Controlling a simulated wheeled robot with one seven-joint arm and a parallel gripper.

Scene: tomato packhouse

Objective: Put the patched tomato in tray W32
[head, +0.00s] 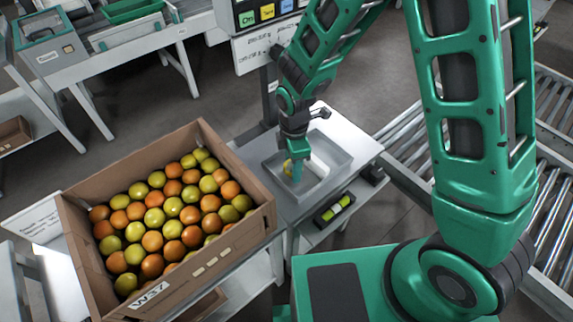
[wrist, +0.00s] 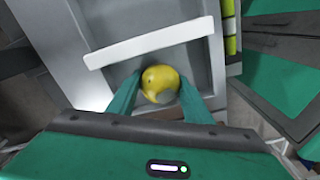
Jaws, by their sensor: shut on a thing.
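My gripper (head: 294,173) is shut on a yellow tomato (head: 287,167), low over a shallow grey tray (head: 338,153) on a metal stand. In the wrist view the tomato (wrist: 156,77) sits between my two green fingers (wrist: 160,92), with a dull greyish patch on its lower side. I cannot tell whether the tomato touches the tray floor. A white bar (wrist: 150,43) crosses the tray just beyond it. A large brown box (head: 250,226) of green, yellow and orange tomatoes stands to the left; its front label seems to read W37. No label W32 is readable.
A panel with coloured buttons (head: 265,14) stands behind the stand. A dark holder with a yellow-green item (head: 337,209) is on the stand's lower front. Roller conveyors (head: 408,147) run at right. A bench with a green tray (head: 130,10) is at back left.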

